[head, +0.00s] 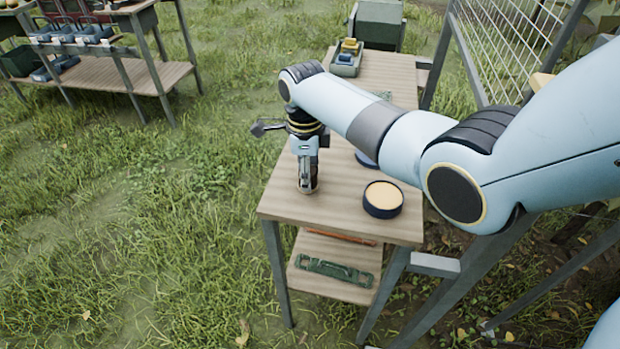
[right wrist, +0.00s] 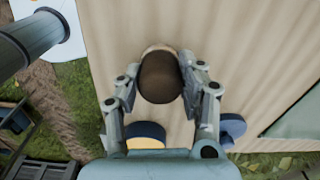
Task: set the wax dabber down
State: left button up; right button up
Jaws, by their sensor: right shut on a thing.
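My right gripper (head: 307,183) points down over the near left part of the wooden bench top (head: 345,205). In the right wrist view its two fingers (right wrist: 161,90) are closed on the sides of the wax dabber (right wrist: 160,78), which has a dark brown rounded top and a pale edge beyond it. In the head view the dabber is mostly hidden by the fingers, and it looks at or just above the wood; I cannot tell if it touches. A round dark-blue tin of pale yellow wax (head: 383,198) stands to the right. My left gripper is not in view.
A blue round thing (head: 366,158) is partly hidden behind my right arm. A grey tray with yellow blocks (head: 347,58) stands at the bench's far end. A lower shelf (head: 335,262) holds a green tool. Bare wood lies around the gripper; the bench's left edge is close.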

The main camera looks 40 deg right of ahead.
jog(key=shift+w+a+r, duration=0.1)
jog(key=shift+a, duration=0.15)
jog(key=o, duration=1.1)
jog(key=shift+d, duration=0.15)
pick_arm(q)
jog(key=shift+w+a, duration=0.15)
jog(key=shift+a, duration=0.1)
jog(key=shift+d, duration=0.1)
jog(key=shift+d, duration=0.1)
pick_arm(e)
jog(key=shift+r, duration=0.35)
pick_arm(q)
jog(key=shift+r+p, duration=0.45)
jog(key=shift+p, duration=0.15)
pick_arm(e)
notch_tip(320, 180, up, 11)
jog(key=shift+r, duration=0.2)
